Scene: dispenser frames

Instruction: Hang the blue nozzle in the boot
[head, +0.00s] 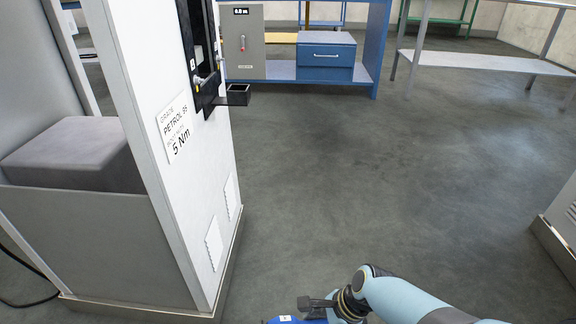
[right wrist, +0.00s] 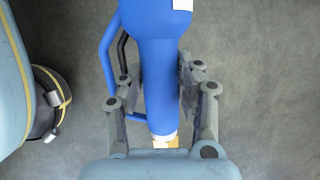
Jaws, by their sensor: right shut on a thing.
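The blue nozzle (right wrist: 160,75) fills the middle of the right wrist view, with its blue guard and a black lever at its left side. My right gripper (right wrist: 160,92) is shut on its body, one finger on each side. In the head view only a small part of the nozzle (head: 285,320) shows at the bottom edge, beside my right gripper (head: 318,305). The boot (head: 205,85) appears to be the black holder on the white dispenser's side face, upper left, well apart from the nozzle. My left gripper is not in view.
The white dispenser (head: 130,60) stands at the left with a "PETROL 95, 5 Nm" label (head: 174,128). A small black open-topped holder (head: 238,95) juts from it. A blue bench (head: 375,50) stands behind. The floor (head: 370,170) between is clear.

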